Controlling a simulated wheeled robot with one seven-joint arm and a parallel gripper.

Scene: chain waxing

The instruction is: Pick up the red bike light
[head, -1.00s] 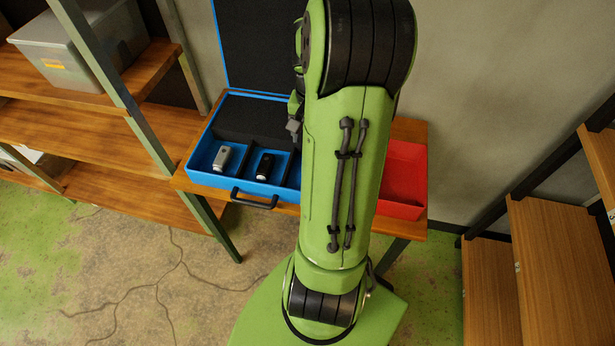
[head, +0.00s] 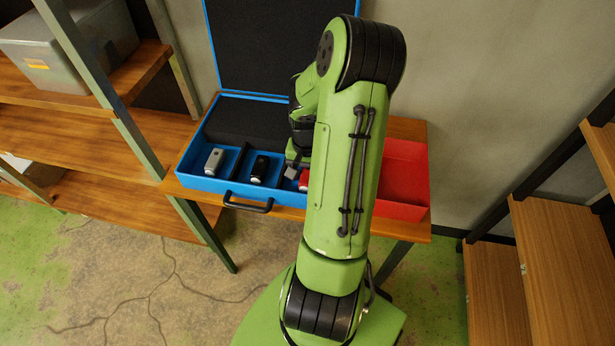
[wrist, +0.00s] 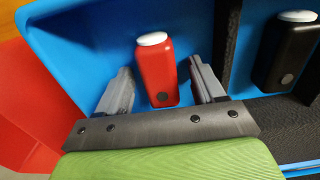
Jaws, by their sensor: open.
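The red bike light (wrist: 157,72) lies in a compartment of the blue case (wrist: 95,38). It has a white round lens and a dark round button. In the wrist view my gripper (wrist: 158,80) is open, with one grey finger on each side of the red light. The fingers look apart from it; I cannot tell how far down they reach. In the head view a small part of the red light (head: 304,180) shows beside my arm, near my gripper (head: 291,167); the rest is hidden.
A black light (head: 260,168) and a silver light (head: 215,159) lie in compartments to the left, split by dividers. A red tray (head: 405,180) stands right of the case. The case's open lid (head: 270,45) rises behind. Shelves flank the table.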

